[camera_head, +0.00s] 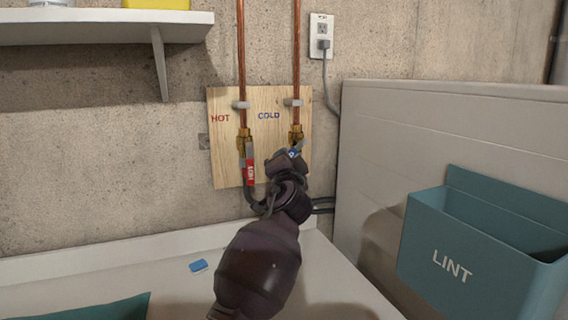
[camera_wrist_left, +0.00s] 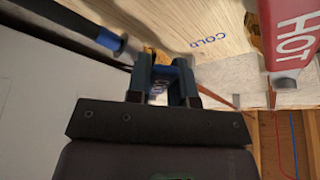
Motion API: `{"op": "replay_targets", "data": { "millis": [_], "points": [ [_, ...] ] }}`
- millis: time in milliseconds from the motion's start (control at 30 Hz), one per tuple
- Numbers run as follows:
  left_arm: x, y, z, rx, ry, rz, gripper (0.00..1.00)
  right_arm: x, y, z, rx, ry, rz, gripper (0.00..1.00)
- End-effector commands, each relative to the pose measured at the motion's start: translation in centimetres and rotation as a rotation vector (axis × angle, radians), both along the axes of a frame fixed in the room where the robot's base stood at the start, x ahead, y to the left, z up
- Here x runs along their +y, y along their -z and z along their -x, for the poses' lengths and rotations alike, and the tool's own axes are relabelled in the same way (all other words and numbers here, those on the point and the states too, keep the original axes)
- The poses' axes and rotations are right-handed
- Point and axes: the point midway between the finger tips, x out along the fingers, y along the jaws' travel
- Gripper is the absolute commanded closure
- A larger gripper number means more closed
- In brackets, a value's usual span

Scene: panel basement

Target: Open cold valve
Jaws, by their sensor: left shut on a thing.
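The cold valve (camera_head: 296,132) is a brass fitting on the right copper pipe, below the blue word COLD on a wooden board. A small blue part of its handle (camera_head: 293,153) shows at my left gripper (camera_head: 290,156). My left gripper is shut on this handle; the fingers and wrist hide most of it in the head view. In the left wrist view my two dark fingers (camera_wrist_left: 163,82) close around the handle, with some brass behind them. The handle's exact angle is hard to tell. My right gripper is not in view.
The hot valve's red handle (camera_head: 250,171) hangs down close by on the left. A teal lint bin (camera_head: 463,262) and a light appliance panel (camera_head: 430,140) stand on the right. A blue block (camera_head: 198,265) lies on the white surface below. A shelf (camera_head: 90,30) is at upper left.

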Motion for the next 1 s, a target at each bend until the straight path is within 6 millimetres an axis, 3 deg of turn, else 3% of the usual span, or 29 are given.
{"op": "replay_targets", "data": {
  "millis": [333, 367, 500, 1000],
  "points": [
    [0.03, 0.08, -0.03, 0.002, -0.001, 0.001, 1.0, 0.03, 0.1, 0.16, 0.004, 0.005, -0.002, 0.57],
    [0.03, 0.08, -0.02, 0.002, -0.001, 0.001, 0.76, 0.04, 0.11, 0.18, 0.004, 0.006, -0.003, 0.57],
    [0.02, 0.05, -0.02, 0.001, -0.001, 0.0, 0.54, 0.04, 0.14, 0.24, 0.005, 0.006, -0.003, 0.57],
    [0.38, 0.16, -0.03, 0.0, 0.0, 0.0, 0.53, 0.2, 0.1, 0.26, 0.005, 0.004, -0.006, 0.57]
  ]
}}
